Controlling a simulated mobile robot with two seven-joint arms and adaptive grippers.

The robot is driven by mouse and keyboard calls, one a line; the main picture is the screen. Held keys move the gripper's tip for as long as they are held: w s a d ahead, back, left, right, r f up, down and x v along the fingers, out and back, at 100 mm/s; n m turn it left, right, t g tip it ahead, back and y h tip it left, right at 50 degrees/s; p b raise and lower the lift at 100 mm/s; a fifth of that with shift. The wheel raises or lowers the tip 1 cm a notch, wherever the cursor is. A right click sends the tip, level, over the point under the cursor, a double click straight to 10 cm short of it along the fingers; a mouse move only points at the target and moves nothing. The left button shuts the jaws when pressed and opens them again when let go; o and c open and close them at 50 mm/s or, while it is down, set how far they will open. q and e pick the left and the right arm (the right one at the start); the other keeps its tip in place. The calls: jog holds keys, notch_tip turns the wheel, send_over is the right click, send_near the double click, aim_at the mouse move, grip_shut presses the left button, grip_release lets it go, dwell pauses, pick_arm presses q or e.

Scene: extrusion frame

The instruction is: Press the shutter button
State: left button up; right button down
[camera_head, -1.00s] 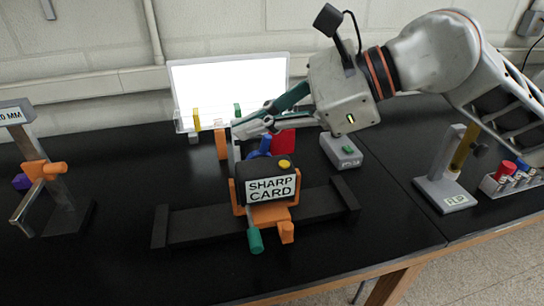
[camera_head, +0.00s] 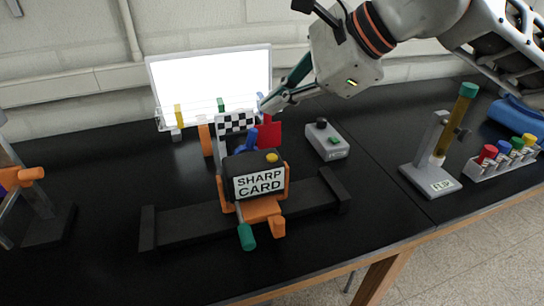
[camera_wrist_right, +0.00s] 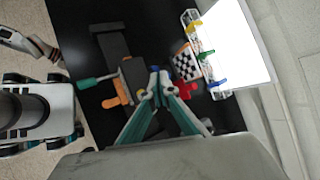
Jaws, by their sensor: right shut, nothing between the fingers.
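A dark camera-like block (camera_head: 245,166) with a "SHARP CARD" label (camera_head: 260,183) sits in an orange holder on a black rail (camera_head: 185,222). A yellow button (camera_head: 272,157) is on its top. Behind it stand a checkered card (camera_head: 236,122) and a red card (camera_head: 270,134). My right gripper (camera_head: 266,107) is shut and empty, above and behind the block, apart from the yellow button. It also shows in the right wrist view (camera_wrist_right: 156,78). My left gripper is not seen.
A bright white panel (camera_head: 210,80) stands behind, with colored clips along its base. At right are a stand (camera_head: 425,170) holding a yellow tube and a rack (camera_head: 500,172) of colored-cap vials. Another stand (camera_head: 45,220) is at left. The black table front is clear.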

aim_at(275, 158)
notch_tip(275, 158, down, 7)
jog(key=b, duration=0.3)
jog(key=shift+f+b, duration=0.25)
jog(key=shift+b, duration=0.15)
jog(key=shift+f, duration=0.15)
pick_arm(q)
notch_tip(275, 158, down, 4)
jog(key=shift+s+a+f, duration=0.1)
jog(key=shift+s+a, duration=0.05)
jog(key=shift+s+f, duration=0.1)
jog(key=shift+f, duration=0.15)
pick_arm(e)
jog(key=shift+f, duration=0.1)
pick_arm(q)
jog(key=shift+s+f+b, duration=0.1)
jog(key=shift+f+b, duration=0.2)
jog(key=shift+b, duration=0.1)
pick_arm(e)
jog(key=shift+f, duration=0.3)
